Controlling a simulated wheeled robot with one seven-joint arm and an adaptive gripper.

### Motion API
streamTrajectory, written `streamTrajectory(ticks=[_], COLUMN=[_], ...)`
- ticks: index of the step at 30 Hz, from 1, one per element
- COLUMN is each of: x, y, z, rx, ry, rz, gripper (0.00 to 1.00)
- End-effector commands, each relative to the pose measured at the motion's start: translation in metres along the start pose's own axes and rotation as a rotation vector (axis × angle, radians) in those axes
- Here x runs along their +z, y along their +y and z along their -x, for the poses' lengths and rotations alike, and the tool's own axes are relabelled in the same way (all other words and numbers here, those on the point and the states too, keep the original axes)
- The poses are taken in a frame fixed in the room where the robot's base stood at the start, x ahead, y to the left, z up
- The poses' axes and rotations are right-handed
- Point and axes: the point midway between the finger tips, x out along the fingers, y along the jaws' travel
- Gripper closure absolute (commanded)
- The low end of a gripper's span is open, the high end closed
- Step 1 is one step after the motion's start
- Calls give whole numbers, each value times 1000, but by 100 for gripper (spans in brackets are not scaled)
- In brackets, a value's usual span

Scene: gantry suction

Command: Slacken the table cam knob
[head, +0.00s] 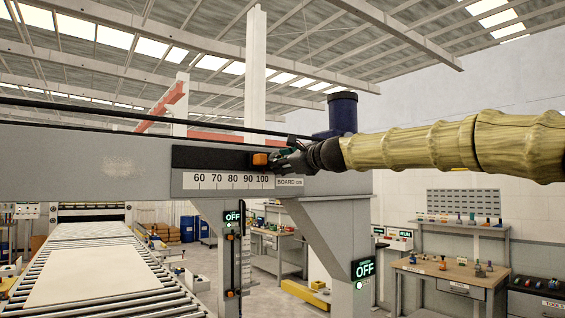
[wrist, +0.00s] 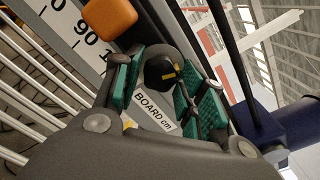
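A round black knob (wrist: 161,73) with a yellow mark shows in the wrist view, beside the board scale on the grey gantry beam; no label names it as the table cam knob. My gripper (wrist: 168,88) has its green-padded fingers on both sides of this knob. I cannot tell whether the pads touch it. In the head view my gripper (head: 290,160) is at the beam's face, right of the orange slider block (head: 260,160), and hides the knob. The orange block (wrist: 109,18) is at the top left in the wrist view.
The grey beam (head: 80,155) spans above a roller conveyor with a pale board (head: 95,270). The scale plate (head: 230,181) sits below the slot. A support leg carries a green OFF display (head: 363,268). A dark blue motor (head: 342,112) stands behind my arm. Workbenches are at right.

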Motion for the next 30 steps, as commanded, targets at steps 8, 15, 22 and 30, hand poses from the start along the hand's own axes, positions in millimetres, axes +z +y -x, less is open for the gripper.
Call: streamTrajectory(ticks=[8,15,22,30], x=[1,1,1,1], y=[0,0,-2,-1], z=[0,9,44,91], rx=[0,0,-1,0], ry=[-1,-2,-2,-2], rz=[-1,-1,-3,-1], gripper=[44,44,44,44])
